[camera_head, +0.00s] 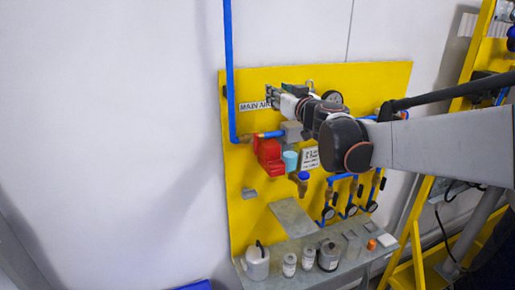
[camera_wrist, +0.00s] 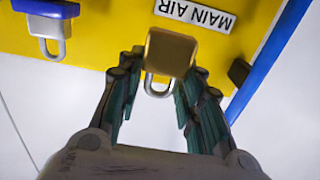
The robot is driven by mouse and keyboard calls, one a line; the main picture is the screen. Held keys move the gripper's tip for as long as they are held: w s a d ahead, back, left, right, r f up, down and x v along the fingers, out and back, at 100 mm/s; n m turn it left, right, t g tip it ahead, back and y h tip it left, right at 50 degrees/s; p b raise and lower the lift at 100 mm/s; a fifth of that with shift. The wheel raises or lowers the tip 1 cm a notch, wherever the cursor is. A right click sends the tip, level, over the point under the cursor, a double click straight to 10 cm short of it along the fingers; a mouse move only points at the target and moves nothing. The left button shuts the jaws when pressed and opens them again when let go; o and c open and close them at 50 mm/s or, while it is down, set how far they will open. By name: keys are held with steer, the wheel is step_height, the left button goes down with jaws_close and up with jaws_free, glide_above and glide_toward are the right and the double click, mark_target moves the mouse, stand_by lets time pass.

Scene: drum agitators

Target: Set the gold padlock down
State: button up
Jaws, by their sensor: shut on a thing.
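The gold padlock (camera_wrist: 170,53) is between my fingertips in the wrist view, its shackle pointing toward my palm. My gripper (camera_wrist: 157,68) is shut on it, in front of the yellow panel (camera_wrist: 100,42) and close to the MAIN AIR label (camera_wrist: 195,14). In the head view my gripper (camera_head: 272,96) is at the upper left of the panel, beside the same label. I cannot make out the padlock there.
A grey shelf (camera_head: 350,262) below the panel holds a white jug (camera_head: 257,264), several small containers and an orange item (camera_head: 371,244). A red fitting (camera_head: 269,155) and blue pipe (camera_head: 230,75) are near my gripper.

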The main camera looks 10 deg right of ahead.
step_height(320, 180, down, 19)
steer(key=shift+s+f, duration=0.1)
stand_by(0.6)
steer(key=shift+f+b, duration=0.2)
steer(key=shift+b, duration=0.15)
steer(key=o, duration=1.2)
steer(key=shift+r, duration=0.15)
steer(key=shift+s, duration=0.15)
steer(key=s, duration=0.3)
steer(key=s+d, duration=0.1)
steer(key=s, duration=0.3)
steer(key=s+d+b, duration=0.1)
steer(key=s, duration=0.3)
steer(key=shift+s+d, duration=0.2)
steer(key=shift+s, duration=0.05)
